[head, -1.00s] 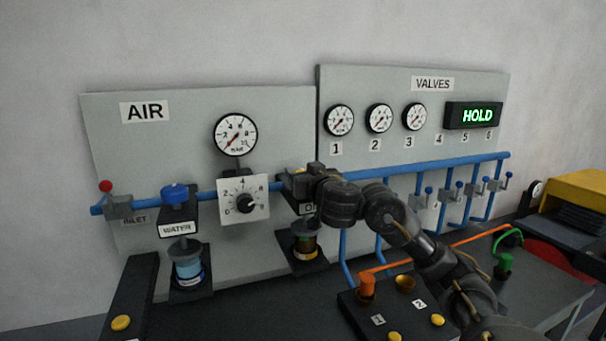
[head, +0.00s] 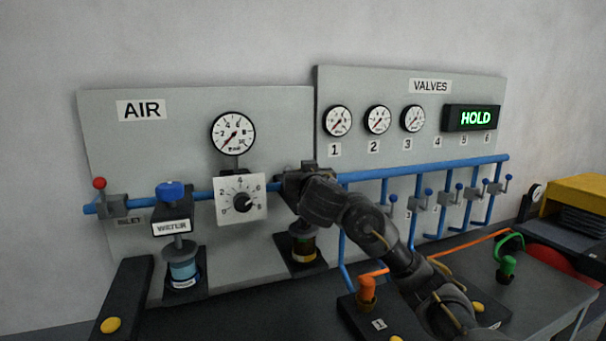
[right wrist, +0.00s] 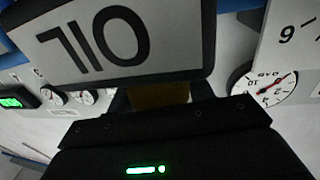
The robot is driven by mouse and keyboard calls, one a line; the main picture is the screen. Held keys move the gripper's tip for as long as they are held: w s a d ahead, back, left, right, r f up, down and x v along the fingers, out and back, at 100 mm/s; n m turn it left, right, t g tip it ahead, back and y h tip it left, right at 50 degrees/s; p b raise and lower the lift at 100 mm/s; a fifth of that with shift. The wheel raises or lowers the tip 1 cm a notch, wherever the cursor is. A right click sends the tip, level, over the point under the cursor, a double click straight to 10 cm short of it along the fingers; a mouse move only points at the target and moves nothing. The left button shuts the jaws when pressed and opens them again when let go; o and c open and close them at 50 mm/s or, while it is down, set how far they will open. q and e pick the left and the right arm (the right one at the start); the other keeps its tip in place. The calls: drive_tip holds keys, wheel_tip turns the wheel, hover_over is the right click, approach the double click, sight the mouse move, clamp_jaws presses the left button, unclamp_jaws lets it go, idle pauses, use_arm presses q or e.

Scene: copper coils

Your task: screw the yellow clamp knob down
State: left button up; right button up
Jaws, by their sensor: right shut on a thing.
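My right gripper (head: 292,180) is at the oil unit on the AIR panel, above its amber cup (head: 303,248). In the right wrist view a dull yellow piece (right wrist: 160,95), seemingly the clamp knob, sits between the fingers of my right gripper, which is shut on it. The OIL label (right wrist: 115,42) appears upside down just beside it. In the head view my gripper and wrist hide the knob and label. My left gripper is not in view.
The water unit has a blue knob (head: 171,191) and blue cup (head: 183,270). A white dial (head: 241,199) hangs between the two units. Blue pipe (head: 420,168) runs along the panels. An orange plug (head: 367,290) stands on the dark box below my arm.

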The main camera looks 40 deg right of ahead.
drive_tip(key=o, duration=1)
drive_tip(key=v, duration=1)
drive_tip(key=shift+s+a+r, duration=0.1)
drive_tip(key=shift+s, duration=0.3)
